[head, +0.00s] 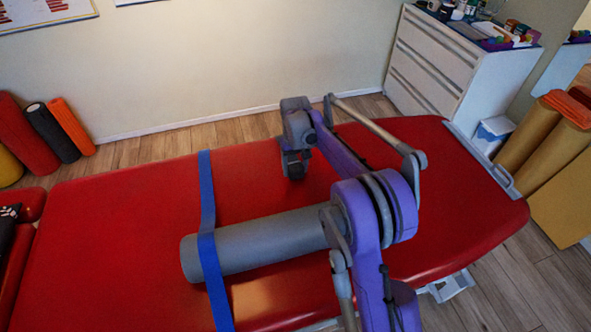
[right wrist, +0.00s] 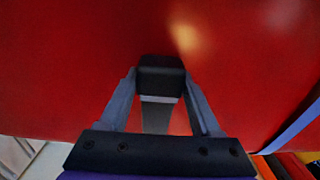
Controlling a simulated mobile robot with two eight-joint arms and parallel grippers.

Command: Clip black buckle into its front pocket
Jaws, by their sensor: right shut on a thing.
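In the right wrist view a black block, apparently the black buckle (right wrist: 160,74), sits between the fingertips of my right gripper (right wrist: 160,84). A grey strip shows below it between the fingers. In the head view my right gripper (head: 293,169) points down over the red table, beyond the grey roll; the buckle is too small and dark to make out there. A blue strap (head: 207,195) runs across the table and over the roll; it also shows at the right edge of the right wrist view (right wrist: 292,135). I cannot make out the front pocket. My left gripper is not in view.
The red treatment table (head: 110,235) fills the middle, with the grey roll (head: 265,240) lying on it. A white drawer cabinet (head: 435,65) stands at the back right, tan rolls (head: 540,145) at the right. Coloured foam rollers (head: 70,125) lean at the left wall.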

